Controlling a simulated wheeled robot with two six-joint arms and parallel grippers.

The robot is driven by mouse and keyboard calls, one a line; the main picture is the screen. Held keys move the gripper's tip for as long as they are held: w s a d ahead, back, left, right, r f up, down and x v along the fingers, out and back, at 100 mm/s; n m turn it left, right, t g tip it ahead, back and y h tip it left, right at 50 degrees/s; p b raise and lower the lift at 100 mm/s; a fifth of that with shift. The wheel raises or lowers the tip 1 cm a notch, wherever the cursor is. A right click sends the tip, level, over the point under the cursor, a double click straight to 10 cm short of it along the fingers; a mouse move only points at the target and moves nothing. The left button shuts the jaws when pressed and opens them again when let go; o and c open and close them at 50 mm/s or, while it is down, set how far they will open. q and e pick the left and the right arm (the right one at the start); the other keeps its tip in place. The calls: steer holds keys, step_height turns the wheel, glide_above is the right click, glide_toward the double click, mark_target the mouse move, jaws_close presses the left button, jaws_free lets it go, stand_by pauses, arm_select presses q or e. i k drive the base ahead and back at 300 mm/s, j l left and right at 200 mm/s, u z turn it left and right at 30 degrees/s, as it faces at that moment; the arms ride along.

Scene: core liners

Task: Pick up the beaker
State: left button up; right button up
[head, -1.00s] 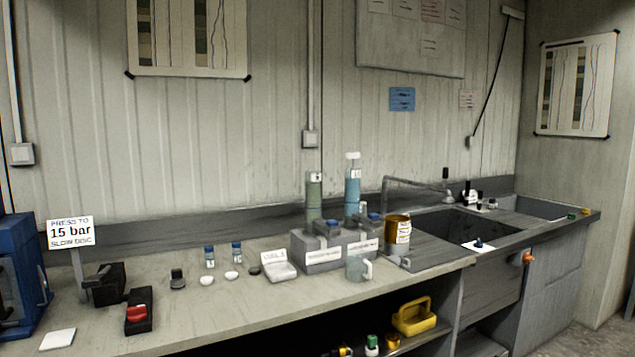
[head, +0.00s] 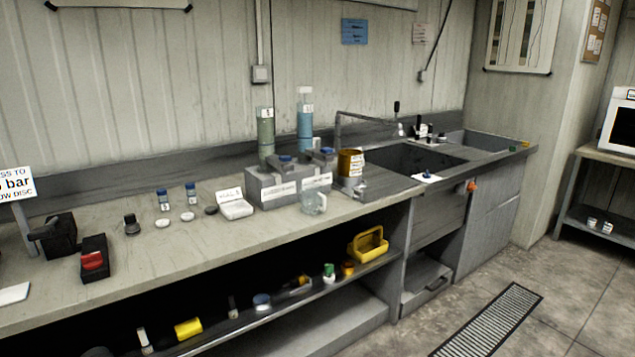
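A small clear beaker (head: 314,202) with a handle stands upright near the front edge of the bench (head: 180,262). It is just in front of a grey block (head: 268,187) that holds a green cylinder (head: 265,132) and a blue cylinder (head: 304,120). The beaker looks empty, but it is too small to be certain. Neither of my grippers shows in the head view.
An orange-brown labelled can (head: 350,163) stands right of the beaker, beside the sink (head: 412,158). The shelf below holds a yellow carrier (head: 369,244) and small items. Open floor with a drain grate (head: 490,322) lies at right.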

mark_target(312, 201)
steer(key=i+l, duration=0.25)
steer(key=l, duration=0.15)
steer(key=i+l, duration=0.25)
steer(key=l, duration=0.15)
steer(key=i+l, duration=0.25)
steer(key=l, duration=0.2)
steer(key=i+l+u, duration=0.1)
steer(key=i+l, duration=0.15)
steer(key=l, duration=0.15)
